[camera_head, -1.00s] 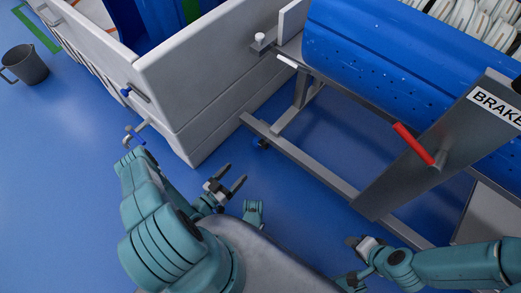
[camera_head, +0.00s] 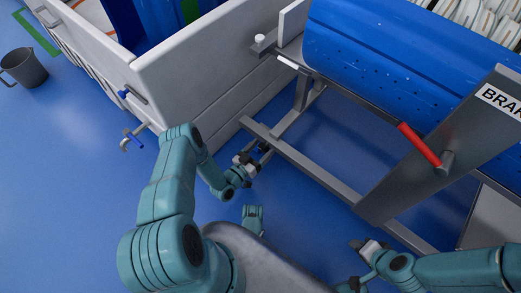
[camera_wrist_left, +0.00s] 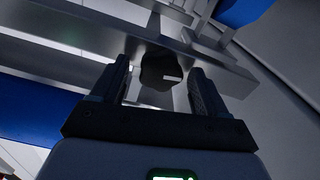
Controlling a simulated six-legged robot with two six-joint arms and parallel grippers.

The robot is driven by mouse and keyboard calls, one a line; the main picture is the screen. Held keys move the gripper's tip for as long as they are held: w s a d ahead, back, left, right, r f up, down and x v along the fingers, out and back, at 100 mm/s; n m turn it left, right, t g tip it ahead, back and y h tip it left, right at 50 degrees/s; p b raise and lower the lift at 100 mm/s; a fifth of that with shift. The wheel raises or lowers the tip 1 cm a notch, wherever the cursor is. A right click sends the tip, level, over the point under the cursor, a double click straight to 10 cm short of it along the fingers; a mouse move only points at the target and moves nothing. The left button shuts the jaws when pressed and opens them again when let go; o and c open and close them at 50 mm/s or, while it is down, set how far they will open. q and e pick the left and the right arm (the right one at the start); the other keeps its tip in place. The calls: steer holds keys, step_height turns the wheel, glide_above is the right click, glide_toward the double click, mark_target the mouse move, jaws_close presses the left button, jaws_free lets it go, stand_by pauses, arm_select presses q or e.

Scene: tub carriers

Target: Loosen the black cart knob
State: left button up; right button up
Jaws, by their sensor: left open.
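The black knob (camera_wrist_left: 158,72), dark and rounded with a pale mark, sits on the grey metal cart frame (camera_wrist_left: 185,50) in the left wrist view. My left gripper (camera_wrist_left: 161,68) is open, with one finger on each side of the knob and narrow gaps seeming to show beside it. In the head view my left gripper (camera_head: 259,154) is at the lower bar of the cart frame (camera_head: 310,168), and I cannot make out the knob there. My right gripper (camera_head: 362,245) is low beside the frame, apart from the knob; its fingers are unclear.
A white tub wall (camera_head: 205,75) stands left of the cart. A blue drum (camera_head: 375,65) lies above the frame. A red lever (camera_head: 419,145) sticks out from the brake plate (camera_head: 440,160). A grey jug (camera_head: 24,68) stands at far left.

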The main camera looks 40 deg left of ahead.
arm_select(q)
steer(key=c, duration=1.1)
steer(key=shift+o, duration=0.2)
steer(key=n, duration=0.9)
steer(key=shift+s+a+f+n, duration=0.1)
steer(key=shift+a+n, duration=0.05)
steer(key=shift+n, duration=0.15)
steer(key=o, duration=1.1)
steer(key=shift+c, duration=0.2)
